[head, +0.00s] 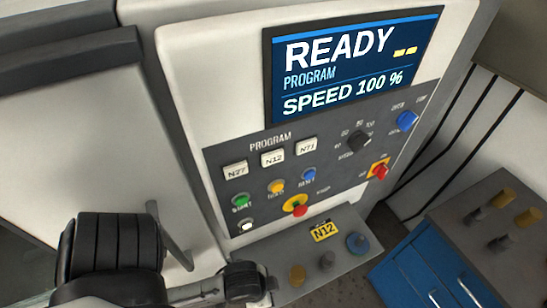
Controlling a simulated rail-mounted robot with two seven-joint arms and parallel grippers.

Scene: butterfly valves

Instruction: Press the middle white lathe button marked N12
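The white button marked N12 (273,157) is the middle of three white square buttons under the word PROGRAM on the lathe's dark control panel (225,161). The button N27 (236,170) is to its left and the button N71 (306,146) to its right. Nothing touches or covers the three buttons. The display (352,62) above reads READY, PROGRAM with two yellow dashes, and SPEED 100 %. Neither of my grippers can be made out. Dark ribbed and jointed parts at the lower left seem to be mine, well below and left of the buttons.
Below the buttons are green (240,200), yellow (277,187) and blue (309,175) buttons and a red stop knob (299,210). Rotary knobs sit at the right. A yellow N12 tag (324,231) lies on a ledge below. A blue cabinet (425,270) stands lower right.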

